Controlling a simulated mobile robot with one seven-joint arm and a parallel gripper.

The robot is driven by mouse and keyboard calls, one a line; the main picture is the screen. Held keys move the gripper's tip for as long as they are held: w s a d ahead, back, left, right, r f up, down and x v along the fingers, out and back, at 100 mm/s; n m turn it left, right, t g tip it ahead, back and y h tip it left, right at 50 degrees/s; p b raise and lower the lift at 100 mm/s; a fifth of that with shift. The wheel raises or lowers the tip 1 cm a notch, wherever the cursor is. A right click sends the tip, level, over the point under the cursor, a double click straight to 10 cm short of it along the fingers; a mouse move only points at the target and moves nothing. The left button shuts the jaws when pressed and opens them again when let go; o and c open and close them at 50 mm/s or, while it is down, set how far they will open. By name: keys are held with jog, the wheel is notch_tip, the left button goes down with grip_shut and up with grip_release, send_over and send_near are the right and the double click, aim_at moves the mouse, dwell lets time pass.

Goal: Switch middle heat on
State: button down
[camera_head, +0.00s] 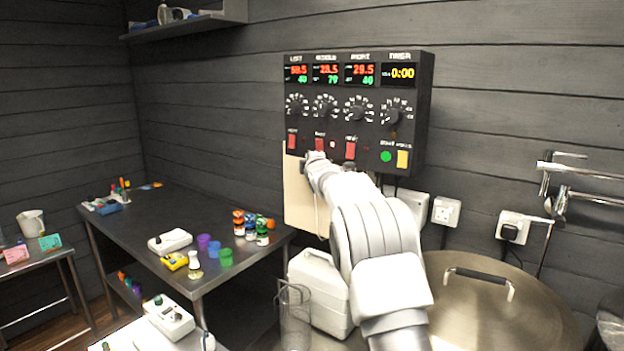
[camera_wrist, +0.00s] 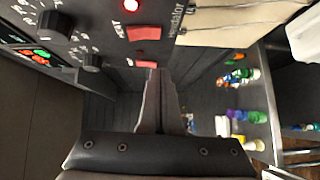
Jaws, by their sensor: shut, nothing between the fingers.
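The dark control box (camera_head: 357,105) hangs on the back wall with four displays, a row of knobs and red heat switches. The middle heat switch (camera_head: 320,144) is red, and the small lamp (camera_head: 332,144) beside it is lit. The wrist view shows this switch (camera_wrist: 141,33) with its glowing red lamp (camera_wrist: 124,3). The left heat switch (camera_head: 292,141) has a dark lamp; it also shows in the wrist view (camera_wrist: 145,64). My gripper (camera_head: 314,158) is shut and empty, its tips (camera_wrist: 155,76) just below the middle switch. I cannot tell whether they touch the box.
A beige board (camera_head: 298,195) hangs under the box. A large lidded kettle (camera_head: 490,305) stands at the lower right, a white canister (camera_head: 318,290) beside my arm. A steel table (camera_head: 150,215) with small bottles and cups is at left. Sockets (camera_head: 446,211) are on the wall.

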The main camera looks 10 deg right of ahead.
jog(key=s+b, duration=0.3)
jog(key=s, duration=0.5)
jog(key=shift+s+d+f, duration=0.25)
jog(key=shift+s+f, duration=0.1)
jog(key=shift+s, duration=0.05)
jog(key=s+d+m+g+h, duration=0.1)
jog(key=s+m, duration=0.2)
jog(key=s, duration=0.2)
jog(key=s+d+m+g, duration=0.2)
jog(key=s, duration=0.4)
jog(key=s+a+f+m+g, duration=0.1)
jog(key=s+f+m+g, duration=0.2)
jog(key=s, duration=1)
jog(key=s+a+f+m+g, duration=0.1)
jog(key=s+f+m+g, duration=0.2)
jog(key=s, duration=1.1)
jog(key=s+a+f+m+g+y, duration=0.1)
jog(key=s+f+m, duration=0.5)
jog(key=s, duration=0.8)
notch_tip(320, 180, down, 2)
jog(key=shift+s+a+f+g, duration=0.25)
jog(key=shift+a+g, duration=0.25)
jog(key=shift+g, duration=0.4)
